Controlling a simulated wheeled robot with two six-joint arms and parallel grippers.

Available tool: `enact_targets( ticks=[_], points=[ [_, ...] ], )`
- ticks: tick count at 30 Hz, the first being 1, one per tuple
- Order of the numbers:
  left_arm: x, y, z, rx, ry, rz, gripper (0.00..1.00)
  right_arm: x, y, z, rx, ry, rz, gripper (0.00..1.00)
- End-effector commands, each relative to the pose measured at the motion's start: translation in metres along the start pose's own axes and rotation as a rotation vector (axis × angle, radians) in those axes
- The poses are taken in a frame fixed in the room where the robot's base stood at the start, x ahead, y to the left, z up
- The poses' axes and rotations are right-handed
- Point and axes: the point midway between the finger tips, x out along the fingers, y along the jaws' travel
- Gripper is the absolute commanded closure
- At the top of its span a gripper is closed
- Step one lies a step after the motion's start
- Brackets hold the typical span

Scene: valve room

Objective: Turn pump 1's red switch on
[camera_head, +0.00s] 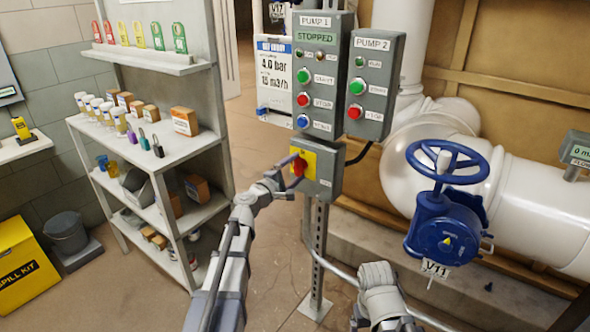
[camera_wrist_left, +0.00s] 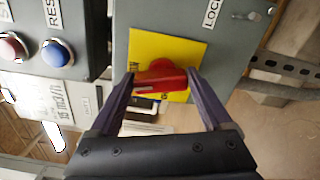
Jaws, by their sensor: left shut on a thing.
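The red switch (camera_head: 300,167) sits on a yellow plate (camera_head: 309,158) on the grey box below the pump 1 panel (camera_head: 318,75). The panel's display reads STOPPED. My left gripper (camera_head: 290,163) is at the switch, its fingers on either side of the handle. In the left wrist view the red switch (camera_wrist_left: 160,76) lies between the two purple fingertips, and the gripper (camera_wrist_left: 162,82) is shut on it. The yellow plate (camera_wrist_left: 170,50) shows behind it. My right arm shows at the bottom of the head view, but its fingers cannot be made out.
The pump 2 panel (camera_head: 371,85) is right of pump 1's. A blue valve wheel (camera_head: 447,160) on a white pipe stands further right. A shelf unit (camera_head: 165,150) with bottles and padlocks is on the left. The floor between shelf and panel post is clear.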

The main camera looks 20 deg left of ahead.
Motion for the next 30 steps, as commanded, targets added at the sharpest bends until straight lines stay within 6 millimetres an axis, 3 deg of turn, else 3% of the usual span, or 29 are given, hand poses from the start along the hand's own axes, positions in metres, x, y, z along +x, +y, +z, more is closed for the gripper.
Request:
enact_targets(
  ticks=[12, 30],
  points=[
    [-0.0007, -0.0022, 0.0013, 0.236, -0.001, -0.002, 0.73, 0.0014, -0.0001, -0.0001, 0.000, 0.000, 0.000, 0.15],
    [-0.0009, -0.0027, 0.0016, 0.298, -0.002, -0.002, 0.73, 0.0017, -0.0002, -0.0001, 0.000, 0.000, 0.000, 0.15]
  ],
)
